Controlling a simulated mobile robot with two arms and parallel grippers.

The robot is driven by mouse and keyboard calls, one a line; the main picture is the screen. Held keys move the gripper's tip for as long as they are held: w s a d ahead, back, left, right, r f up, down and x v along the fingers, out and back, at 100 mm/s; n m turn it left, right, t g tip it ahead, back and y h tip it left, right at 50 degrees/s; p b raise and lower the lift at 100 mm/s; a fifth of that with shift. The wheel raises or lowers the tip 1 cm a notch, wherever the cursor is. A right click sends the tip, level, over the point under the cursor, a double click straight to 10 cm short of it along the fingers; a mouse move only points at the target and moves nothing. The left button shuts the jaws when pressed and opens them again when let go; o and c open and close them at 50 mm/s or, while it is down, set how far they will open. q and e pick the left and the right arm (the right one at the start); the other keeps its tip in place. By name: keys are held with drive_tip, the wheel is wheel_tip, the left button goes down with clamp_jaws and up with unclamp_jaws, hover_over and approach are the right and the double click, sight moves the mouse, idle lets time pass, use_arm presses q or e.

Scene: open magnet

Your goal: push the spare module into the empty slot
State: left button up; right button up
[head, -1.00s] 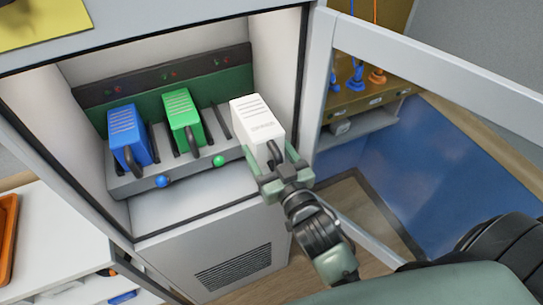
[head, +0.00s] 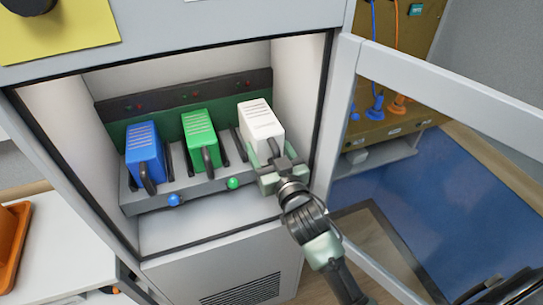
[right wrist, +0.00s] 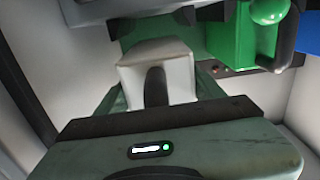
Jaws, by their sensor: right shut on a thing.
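The white spare module (head: 262,118) stands upright at the right end of the rack (head: 205,190), in line with the right-hand slot. Its back is close to the dark strip with small lights. I cannot tell whether it is fully seated. My right gripper (head: 271,160) is shut on the module's dark front handle. The right wrist view shows the white module (right wrist: 158,62) and its handle straight ahead of the gripper. The slot's floor is mostly hidden by the module and gripper. My left gripper is not in view.
A green module (head: 199,127) and a blue module (head: 143,142) fill the slots to the left. A green knob (head: 233,183) and a blue knob (head: 174,200) sit on the rack's front. The cabinet's right wall is close to the gripper. The framed door (head: 440,88) stands open at right.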

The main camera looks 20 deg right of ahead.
drive_tip(key=shift+w, duration=0.9)
drive_tip(key=shift+w+f+b, duration=0.5)
drive_tip(key=shift+f+b, duration=0.1)
drive_tip(key=shift+b, duration=0.15)
drive_tip(key=shift+w+f+b, duration=0.2)
drive_tip(key=shift+f+b, duration=0.65)
drive_tip(key=shift+f, duration=0.3)
drive_tip(key=o, duration=2)
drive_tip(key=shift+s+f, duration=0.1)
drive_tip(key=shift+f, duration=0.1)
drive_tip(key=s+b, duration=0.1)
drive_tip(key=s, duration=0.5)
drive_tip(key=shift+s+d, duration=0.1)
drive_tip(key=shift+s, duration=0.25)
drive_tip(key=shift+s+r+b, duration=0.1)
drive_tip(key=shift+s+b, duration=0.2)
drive_tip(key=shift+s, duration=0.25)
